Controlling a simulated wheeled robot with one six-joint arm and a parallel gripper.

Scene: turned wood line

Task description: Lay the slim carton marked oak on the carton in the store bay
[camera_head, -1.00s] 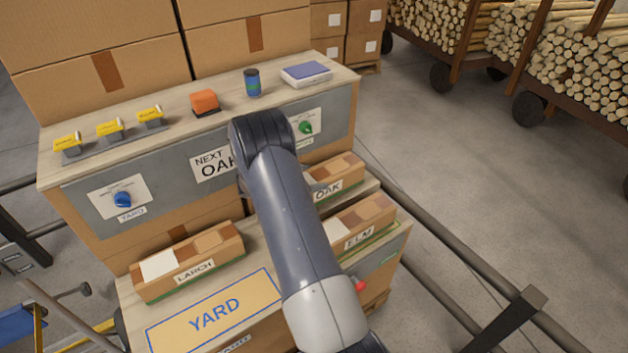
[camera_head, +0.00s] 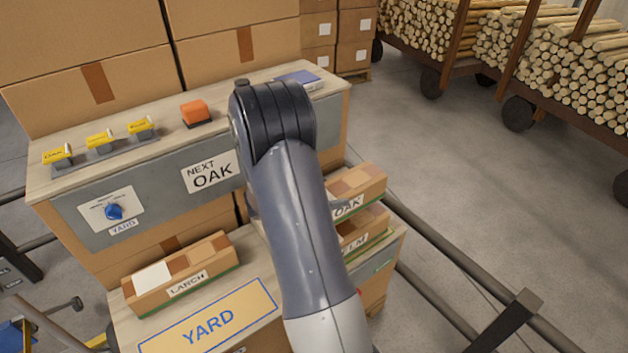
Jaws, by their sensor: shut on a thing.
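The slim carton marked OAK (camera_head: 365,188) shows to the right of my arm, its left end hidden. It appears raised and overlaps the carton marked ELM (camera_head: 375,226) in the picture. My gripper (camera_head: 339,206) is mostly hidden behind my arm; a small grey part shows at the OAK carton, and it is shut on that carton. The ELM carton lies on the lower bench top, inside a green outline, partly hidden.
A carton marked LARCH (camera_head: 180,272) lies behind the empty yellow YARD outline (camera_head: 210,322). The raised shelf holds yellow blocks (camera_head: 100,139), an orange block (camera_head: 195,112) and a panel reading NEXT OAK (camera_head: 211,172). Rails (camera_head: 440,245) run along the right.

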